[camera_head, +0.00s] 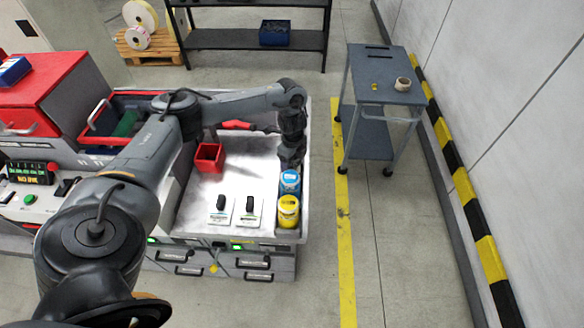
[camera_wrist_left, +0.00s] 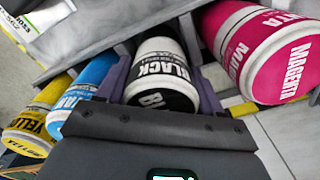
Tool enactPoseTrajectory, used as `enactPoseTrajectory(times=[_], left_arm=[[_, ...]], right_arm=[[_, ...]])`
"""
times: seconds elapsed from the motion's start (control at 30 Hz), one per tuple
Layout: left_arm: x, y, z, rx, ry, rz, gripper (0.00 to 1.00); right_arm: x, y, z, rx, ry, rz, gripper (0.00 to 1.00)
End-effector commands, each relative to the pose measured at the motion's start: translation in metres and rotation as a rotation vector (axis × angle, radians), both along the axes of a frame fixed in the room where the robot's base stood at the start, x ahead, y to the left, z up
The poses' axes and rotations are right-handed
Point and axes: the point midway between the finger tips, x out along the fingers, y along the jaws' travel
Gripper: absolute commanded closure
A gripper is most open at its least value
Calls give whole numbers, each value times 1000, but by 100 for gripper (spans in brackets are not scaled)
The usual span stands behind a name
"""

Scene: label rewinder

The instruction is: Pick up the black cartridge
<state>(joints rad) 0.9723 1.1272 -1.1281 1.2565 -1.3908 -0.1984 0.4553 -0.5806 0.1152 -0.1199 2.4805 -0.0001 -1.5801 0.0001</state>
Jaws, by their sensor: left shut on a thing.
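The black cartridge (camera_wrist_left: 162,72), a white bottle with a black band and cap lettered BLACK, sits between the fingers of my left gripper (camera_wrist_left: 163,82) in the left wrist view. The fingers are shut on it from both sides. In the head view my left gripper (camera_head: 290,163) points down at the right side of the white tray, just behind the cyan cartridge (camera_head: 290,182). The black cartridge is hidden there by the gripper and arm. I cannot tell whether it still touches the tray. My right gripper is not in view.
The yellow cartridge (camera_head: 288,211) stands in front of the cyan one. A magenta cartridge (camera_wrist_left: 268,50) is close on the other side in the wrist view. A red bin (camera_head: 209,158) and two black-handled pieces (camera_head: 221,207) are on the white tray (camera_head: 190,212). A grey cart (camera_head: 383,95) stands at the right.

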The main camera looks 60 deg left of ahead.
Motion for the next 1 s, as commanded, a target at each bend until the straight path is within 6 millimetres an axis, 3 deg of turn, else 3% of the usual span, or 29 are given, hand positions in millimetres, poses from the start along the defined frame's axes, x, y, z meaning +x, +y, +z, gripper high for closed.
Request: enactPoseTrajectory(times=[0.03, 0.17, 0.53, 0.67, 0.8, 1.0], left_arm=[[0, 0, 0, 0, 0, 0, 58], [0, 0, 0, 0, 0, 0, 78], [1, 0, 9, 0, -2, 0, 78], [1, 0, 26, 0, -4, 0, 78], [1, 1, 58, 1, -5, -1, 78], [1, 0, 87, 1, -4, -6, 78]], right_arm=[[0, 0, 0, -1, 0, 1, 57], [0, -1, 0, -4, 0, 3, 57], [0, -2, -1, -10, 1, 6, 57], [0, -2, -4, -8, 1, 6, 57], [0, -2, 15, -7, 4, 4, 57], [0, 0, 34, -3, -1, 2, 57]])
